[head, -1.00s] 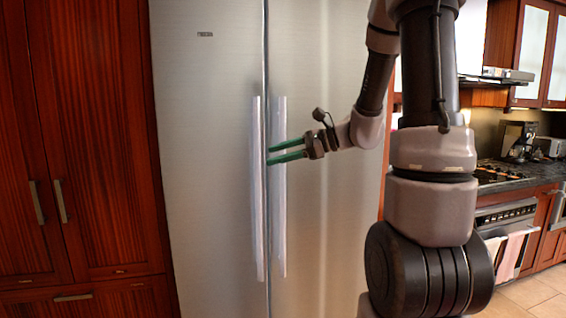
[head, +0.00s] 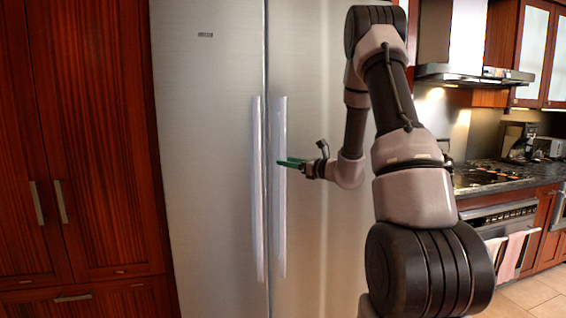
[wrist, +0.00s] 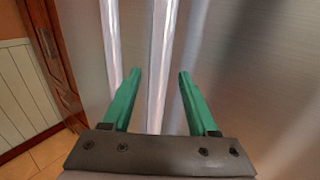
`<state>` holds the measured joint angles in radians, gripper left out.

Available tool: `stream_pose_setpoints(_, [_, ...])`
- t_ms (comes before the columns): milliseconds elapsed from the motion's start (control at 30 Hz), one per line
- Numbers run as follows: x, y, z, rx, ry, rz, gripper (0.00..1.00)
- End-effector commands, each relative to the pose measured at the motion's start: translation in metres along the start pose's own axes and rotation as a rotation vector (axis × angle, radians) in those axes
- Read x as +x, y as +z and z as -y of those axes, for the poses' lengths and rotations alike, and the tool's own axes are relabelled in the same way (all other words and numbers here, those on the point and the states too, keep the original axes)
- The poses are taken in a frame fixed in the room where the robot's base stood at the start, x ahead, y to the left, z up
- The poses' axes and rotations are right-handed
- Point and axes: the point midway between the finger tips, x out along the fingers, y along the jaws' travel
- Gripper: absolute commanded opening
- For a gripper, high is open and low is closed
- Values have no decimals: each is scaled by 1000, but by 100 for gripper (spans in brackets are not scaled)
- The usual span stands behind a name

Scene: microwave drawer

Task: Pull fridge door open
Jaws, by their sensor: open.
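The steel fridge has a left door (head: 205,150) and a right door (head: 325,90), with a dark seam between them. A long vertical left handle (head: 257,200) and right handle (head: 280,220) stand on either side of the seam. My gripper (head: 278,161) is at the right handle, around mid-height, with its green fingers open. In the wrist view, the right handle (wrist: 161,50) runs between the two fingertips (wrist: 158,75), and the left handle (wrist: 111,45) lies outside the left finger. Whether a finger touches the handle cannot be told. Both doors look shut.
Dark red wooden cabinets (head: 90,130) stand left of the fridge. A counter with a stove (head: 490,175), an oven with hanging towels (head: 515,250) and a range hood (head: 475,75) are at the right. Tiled floor (head: 530,295) shows at the lower right.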

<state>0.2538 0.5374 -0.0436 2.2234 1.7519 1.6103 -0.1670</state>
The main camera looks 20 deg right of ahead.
Motion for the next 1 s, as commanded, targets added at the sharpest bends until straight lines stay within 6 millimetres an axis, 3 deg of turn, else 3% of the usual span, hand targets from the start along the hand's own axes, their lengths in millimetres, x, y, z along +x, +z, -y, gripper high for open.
stream_pose_setpoints(200, [24,0,0,-1,2,-1,60])
stream_pose_setpoints(533, [28,0,0,0,1,-1,60])
stream_pose_setpoints(567, [28,0,0,0,1,-1,56])
stream_pose_setpoints(700, [28,0,0,0,1,-1,2])
stream_pose_setpoints(1000, [28,0,0,0,1,-1,0])
